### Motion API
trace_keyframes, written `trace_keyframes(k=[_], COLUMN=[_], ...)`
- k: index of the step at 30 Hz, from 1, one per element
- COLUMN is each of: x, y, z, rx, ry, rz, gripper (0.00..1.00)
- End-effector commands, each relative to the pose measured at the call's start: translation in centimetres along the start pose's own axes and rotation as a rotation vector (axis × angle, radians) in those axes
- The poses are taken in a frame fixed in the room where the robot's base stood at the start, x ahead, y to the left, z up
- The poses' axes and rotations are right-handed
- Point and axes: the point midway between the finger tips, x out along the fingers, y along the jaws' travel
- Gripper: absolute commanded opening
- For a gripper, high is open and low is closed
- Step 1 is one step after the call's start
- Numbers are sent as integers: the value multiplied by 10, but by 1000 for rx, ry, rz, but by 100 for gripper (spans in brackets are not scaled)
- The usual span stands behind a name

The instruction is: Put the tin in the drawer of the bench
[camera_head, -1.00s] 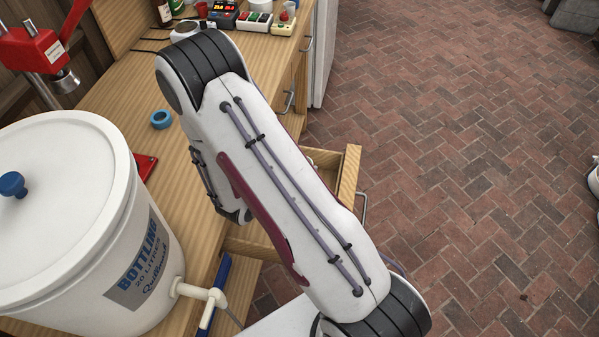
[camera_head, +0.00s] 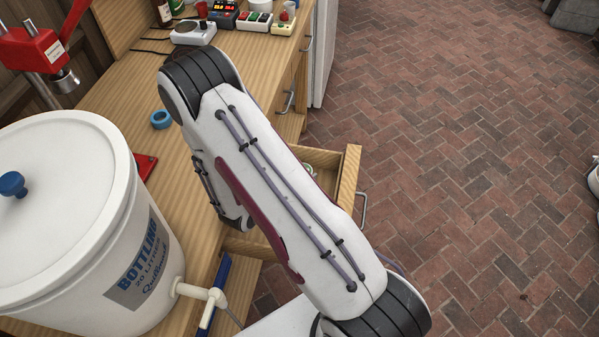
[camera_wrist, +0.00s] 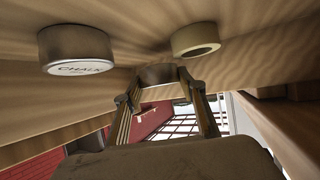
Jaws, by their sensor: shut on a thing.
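In the wrist view my gripper (camera_wrist: 160,80) is shut on a dark, round, tin-like thing (camera_wrist: 157,72), close to or against a wooden surface; I cannot tell if it touches. A grey round tin with a lid lettered CHALK (camera_wrist: 77,50) stands on that surface, to the left of the fingers and apart from them. The bench drawer (camera_head: 349,180) is pulled open in the head view, partly hidden by my arm. A small greenish thing (camera_head: 310,169) shows inside it. My gripper is hidden behind my arm in the head view.
A cream ring, like a tape roll (camera_wrist: 195,39), lies right of the held thing. On the bench top (camera_head: 125,88) are a white bottling bucket (camera_head: 150,215), a blue ring (camera_head: 161,119) and a red press (camera_head: 35,50). The brick floor right of the drawer is clear.

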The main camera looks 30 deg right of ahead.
Motion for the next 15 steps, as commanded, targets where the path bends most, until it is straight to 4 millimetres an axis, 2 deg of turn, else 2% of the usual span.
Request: trace_keyframes(k=[15], x=[4], y=[0], z=[6], rx=[1], ry=[0], rz=[0], gripper=[18])
